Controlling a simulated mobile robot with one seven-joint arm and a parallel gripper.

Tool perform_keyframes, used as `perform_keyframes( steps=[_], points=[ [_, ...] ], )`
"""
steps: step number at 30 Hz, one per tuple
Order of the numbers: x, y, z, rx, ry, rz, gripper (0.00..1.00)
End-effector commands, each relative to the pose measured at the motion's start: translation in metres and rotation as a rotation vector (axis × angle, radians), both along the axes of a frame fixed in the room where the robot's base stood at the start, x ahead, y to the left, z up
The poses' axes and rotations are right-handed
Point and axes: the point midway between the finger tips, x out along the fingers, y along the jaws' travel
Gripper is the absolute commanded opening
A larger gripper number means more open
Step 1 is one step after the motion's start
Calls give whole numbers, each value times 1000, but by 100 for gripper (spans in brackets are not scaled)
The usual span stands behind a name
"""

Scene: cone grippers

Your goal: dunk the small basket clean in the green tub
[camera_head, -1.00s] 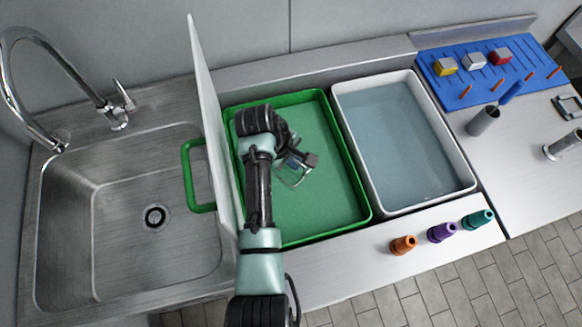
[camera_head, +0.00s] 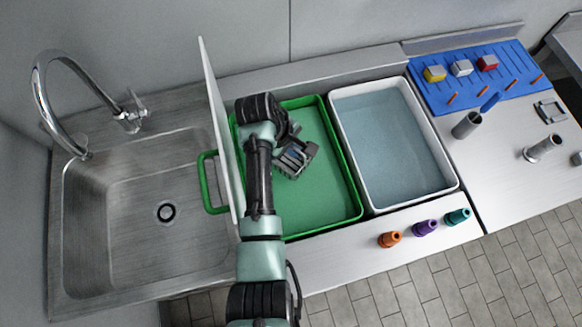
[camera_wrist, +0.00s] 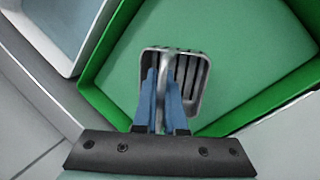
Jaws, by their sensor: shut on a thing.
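The green tub (camera_head: 346,205) stands in the counter, with a green interior. My gripper (camera_wrist: 165,75) is shut on the handle of the small metal basket (camera_wrist: 190,100), its blue fingers on either side of the handle. In the wrist view the slotted basket lies against the green inside of the tub.
A white tub of clear liquid (camera_head: 390,140) is to the right. Three coloured cones (camera_head: 425,228) stand along the front ledge.

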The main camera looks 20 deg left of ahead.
Motion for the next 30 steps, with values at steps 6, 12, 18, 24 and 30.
perform_keyframes(
  steps=[6, 12, 18, 24, 30],
  points=[
    [0, 0, 22, 0, -1, 0, 0],
    [0, 0, 38, 0, -1, 0, 0],
    [0, 0, 43, 0, 0, 0, 0],
    [0, 0, 42, 0, 0, 0, 0],
    [0, 0, 42, 0, -1, 0, 0]
  ],
)
